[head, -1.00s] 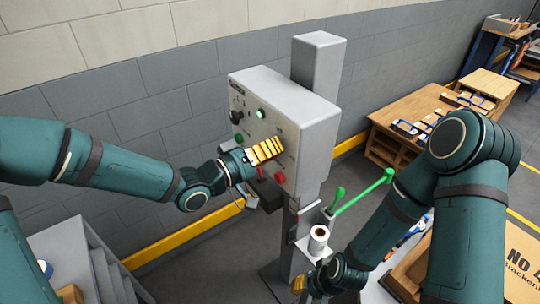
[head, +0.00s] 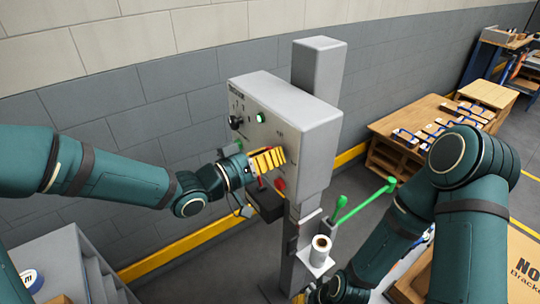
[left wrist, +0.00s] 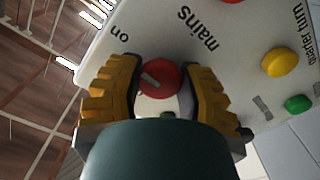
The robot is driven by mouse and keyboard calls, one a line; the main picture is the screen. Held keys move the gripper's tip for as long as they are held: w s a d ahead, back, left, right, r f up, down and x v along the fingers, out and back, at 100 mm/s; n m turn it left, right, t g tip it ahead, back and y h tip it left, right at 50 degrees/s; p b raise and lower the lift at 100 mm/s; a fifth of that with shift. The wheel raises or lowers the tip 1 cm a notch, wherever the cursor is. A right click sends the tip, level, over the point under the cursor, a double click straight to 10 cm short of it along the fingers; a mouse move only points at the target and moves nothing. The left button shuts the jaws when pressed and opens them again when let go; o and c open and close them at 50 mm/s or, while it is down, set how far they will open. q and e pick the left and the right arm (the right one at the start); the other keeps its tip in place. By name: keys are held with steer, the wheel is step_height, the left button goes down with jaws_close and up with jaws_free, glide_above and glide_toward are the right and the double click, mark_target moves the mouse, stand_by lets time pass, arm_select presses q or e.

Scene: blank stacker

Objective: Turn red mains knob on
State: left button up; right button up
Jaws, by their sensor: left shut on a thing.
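The red mains knob (left wrist: 160,79) shows between the two yellow fingers of my left gripper (left wrist: 163,88) in the left wrist view. The fingers are shut on its sides. A pale pointer mark on its face slants to the upper left, on the side of the printed word "on". The word "mains" is printed above and right of the knob. In the head view my left gripper (head: 268,161) is at the front of the grey control box (head: 309,131), and its fingers hide the knob. Only part of my right gripper shows at the bottom edge.
A green lamp (head: 260,117) and a black knob (head: 235,122) sit on the box. A red button (head: 280,184) is just below my left fingers. A roll (head: 321,246) and green-handled levers (head: 362,205) are below the box. A wooden bench (head: 415,135) stands behind.

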arm_select(q)
steer(key=o, duration=1.2)
steer(key=v, duration=1.2)
